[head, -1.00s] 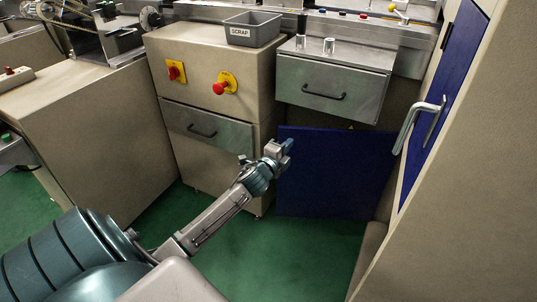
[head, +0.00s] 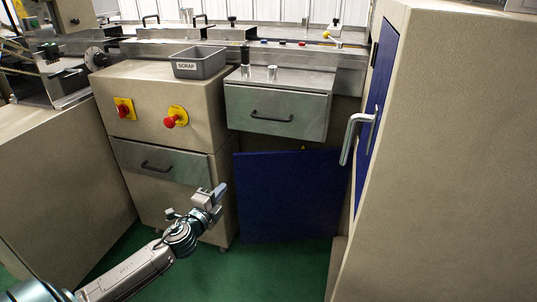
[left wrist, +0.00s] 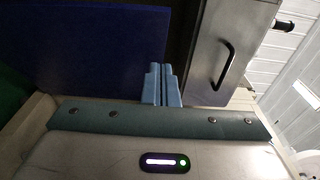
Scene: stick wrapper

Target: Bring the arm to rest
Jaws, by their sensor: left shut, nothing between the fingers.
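My left arm comes in from the lower left in the head view. Its gripper (head: 217,194) is in front of the beige cabinet, near the right end of its lower drawer and left of the blue panel. In the left wrist view the two blue-grey fingers (left wrist: 162,86) are together with nothing between them. I cannot tell from the head view how far the gripper stands from the cabinet. My right gripper is in neither view.
A beige cabinet (head: 150,88) carries a red knob (head: 170,121) and a grey scrap bin (head: 200,62). A steel drawer (head: 290,110) is right of it, above a blue panel (head: 288,195). A tall beige cabinet with a metal handle (head: 352,135) stands right. Green floor (head: 290,268) is open below.

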